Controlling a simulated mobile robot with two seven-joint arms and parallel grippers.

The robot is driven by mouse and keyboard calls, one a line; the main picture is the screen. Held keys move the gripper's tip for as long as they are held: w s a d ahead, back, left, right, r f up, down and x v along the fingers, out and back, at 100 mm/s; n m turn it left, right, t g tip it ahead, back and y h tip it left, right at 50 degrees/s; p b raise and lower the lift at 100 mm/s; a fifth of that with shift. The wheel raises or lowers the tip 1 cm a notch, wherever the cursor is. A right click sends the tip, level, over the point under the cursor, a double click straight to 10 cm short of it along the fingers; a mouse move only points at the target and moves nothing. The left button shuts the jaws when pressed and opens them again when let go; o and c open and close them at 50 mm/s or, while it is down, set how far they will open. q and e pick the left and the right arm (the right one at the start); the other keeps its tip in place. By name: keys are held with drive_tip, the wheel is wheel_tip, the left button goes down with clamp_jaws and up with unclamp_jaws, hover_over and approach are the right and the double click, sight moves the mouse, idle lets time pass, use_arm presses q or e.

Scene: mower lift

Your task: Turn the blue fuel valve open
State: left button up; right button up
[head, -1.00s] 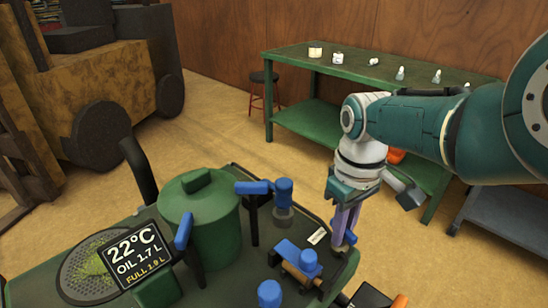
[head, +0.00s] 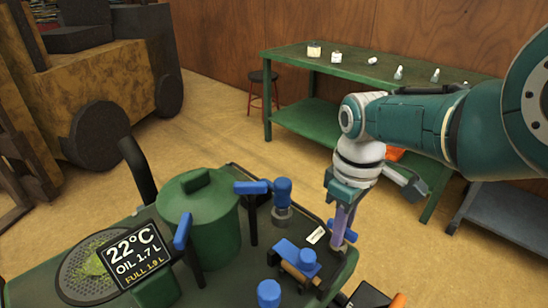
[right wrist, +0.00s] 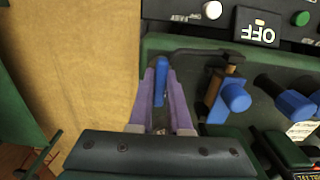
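The blue fuel valve handle (head: 349,236) is at the right edge of the green mower body (head: 215,293), partly hidden by my fingers. In the right wrist view the blue handle (right wrist: 162,80) stands between the two purple fingers. My right gripper (head: 343,221) reaches down to it from above. The fingers (right wrist: 161,88) lie close on both sides of the handle and look shut on it. Blue shows on both sides of the fingers in the head view. My left gripper is out of view.
Other blue-handled parts stand close by: a valve (head: 282,192), a knob with a brown bar (head: 300,260) and a round knob (head: 269,293). A green tank (head: 200,225) and a display (head: 137,257) are on the left. A green workbench (head: 385,68) stands behind.

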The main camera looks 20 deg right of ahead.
drive_tip(key=o, duration=0.5)
drive_tip(key=shift+c, duration=0.2)
wheel_tip(320, 180, up, 9)
drive_tip(key=p, duration=0.7)
drive_tip(key=shift+r+p, duration=0.1)
drive_tip(key=shift+p, duration=0.2)
drive_tip(key=shift+r, duration=0.4)
